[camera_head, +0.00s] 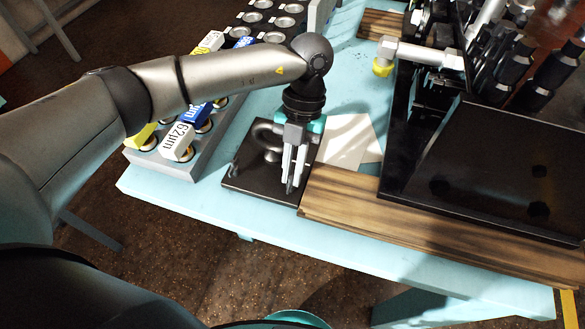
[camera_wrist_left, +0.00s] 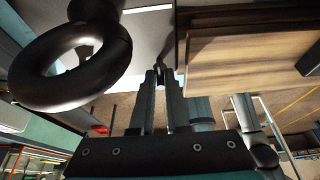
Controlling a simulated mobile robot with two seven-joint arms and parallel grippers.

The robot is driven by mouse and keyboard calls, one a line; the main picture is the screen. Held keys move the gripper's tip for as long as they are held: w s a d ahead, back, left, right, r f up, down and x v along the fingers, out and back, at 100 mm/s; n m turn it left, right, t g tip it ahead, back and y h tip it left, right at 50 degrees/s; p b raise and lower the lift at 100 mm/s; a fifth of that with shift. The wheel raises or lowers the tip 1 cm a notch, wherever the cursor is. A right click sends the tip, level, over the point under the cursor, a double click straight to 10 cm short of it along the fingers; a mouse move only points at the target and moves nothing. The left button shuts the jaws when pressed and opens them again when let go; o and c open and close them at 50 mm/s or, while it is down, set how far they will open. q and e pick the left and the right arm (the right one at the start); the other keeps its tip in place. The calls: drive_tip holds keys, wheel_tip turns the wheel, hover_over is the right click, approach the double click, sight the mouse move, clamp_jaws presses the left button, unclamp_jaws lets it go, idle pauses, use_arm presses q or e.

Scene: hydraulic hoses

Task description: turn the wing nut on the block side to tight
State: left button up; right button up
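A black plate (camera_head: 252,183) lies near the table's front edge, with a thick dark ring-shaped part (camera_head: 268,135) on it. The ring also shows large in the left wrist view (camera_wrist_left: 38,70). My left gripper (camera_head: 291,186) points down at the plate's right side, by the wooden block. Its pale fingers stand close together around a small dark piece (camera_wrist_left: 163,70), likely the block-side wing nut. Whether they press on it cannot be told. Another small upright piece (camera_head: 235,167) stands at the plate's left edge. My right gripper is not in view.
A wooden block (camera_head: 400,222) lies just right of the plate, under a black stand (camera_head: 480,165) with fittings. A grey rack (camera_head: 172,172) of labelled blocks stands at left. A pale sheet (camera_head: 347,143) lies behind. The turquoise table edge (camera_head: 240,218) is close in front.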

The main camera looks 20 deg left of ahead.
use_arm(q)
drive_tip(key=o, duration=0.4)
drive_tip(key=shift+c, duration=0.2)
